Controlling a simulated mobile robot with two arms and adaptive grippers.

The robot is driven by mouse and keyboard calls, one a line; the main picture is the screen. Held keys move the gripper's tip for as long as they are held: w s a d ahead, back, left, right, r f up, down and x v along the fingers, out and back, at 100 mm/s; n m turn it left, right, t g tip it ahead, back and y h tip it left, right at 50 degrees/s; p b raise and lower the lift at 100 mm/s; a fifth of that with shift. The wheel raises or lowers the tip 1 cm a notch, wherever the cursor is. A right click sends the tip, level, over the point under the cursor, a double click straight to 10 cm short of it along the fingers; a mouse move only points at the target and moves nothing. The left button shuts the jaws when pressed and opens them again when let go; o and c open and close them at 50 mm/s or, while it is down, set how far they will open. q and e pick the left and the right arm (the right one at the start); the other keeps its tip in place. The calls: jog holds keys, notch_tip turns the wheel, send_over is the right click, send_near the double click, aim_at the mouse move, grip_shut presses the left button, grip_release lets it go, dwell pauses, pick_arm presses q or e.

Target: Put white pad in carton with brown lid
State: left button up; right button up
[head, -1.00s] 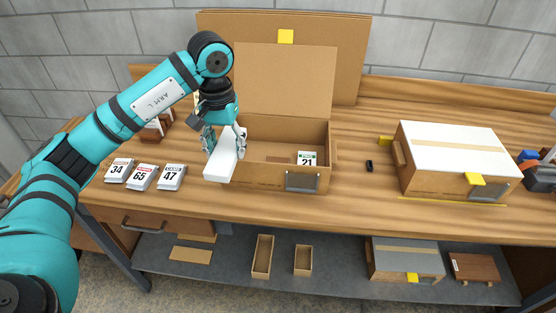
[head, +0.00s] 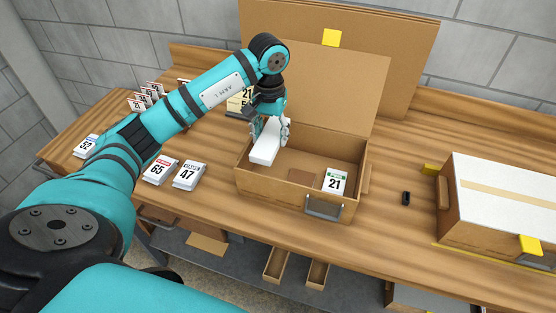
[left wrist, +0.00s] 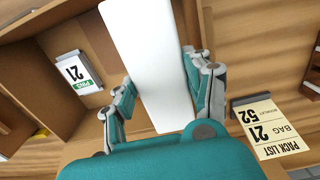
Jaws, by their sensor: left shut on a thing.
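The white pad (head: 264,150) is a long flat white slab. My left gripper (head: 271,128) is shut on it and holds it over the left part of the open carton (head: 288,200). The pad (left wrist: 148,60) runs between the fingers (left wrist: 163,88) in the left wrist view. I cannot tell whether it touches the carton floor. The carton's brown lid (head: 345,90) stands raised at the back. Inside the carton lie a card marked 21 (head: 334,181) and a small brown flat piece (head: 303,177). My right gripper is not in view.
White packs marked 65 (head: 160,170) and 47 (head: 189,175) lie left of the carton, with 52 (head: 87,146) farther left. A pack list (left wrist: 268,125) stands beside the carton. A white-topped box (head: 500,190) and a small black item (head: 406,198) are to the right.

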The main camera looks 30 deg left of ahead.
pick_arm(q)
jog(key=p, duration=0.1)
send_near(272, 170)
jog(key=shift+s, duration=0.2)
notch_tip(272, 170, down, 4)
jog(key=shift+w+r+p, duration=0.15)
jog(key=shift+r+p, duration=0.1)
jog(key=shift+p, duration=0.15)
notch_tip(272, 170, down, 3)
jog(key=shift+f+p, duration=0.1)
jog(key=shift+p, duration=0.35)
jog(key=shift+f+b, duration=0.2)
jog(key=shift+b, duration=0.1)
jog(key=o, duration=0.7)
jog(key=shift+c, duration=0.2)
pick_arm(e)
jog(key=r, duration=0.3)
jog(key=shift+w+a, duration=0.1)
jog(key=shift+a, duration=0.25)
pick_arm(q)
jog(key=shift+r, duration=0.1)
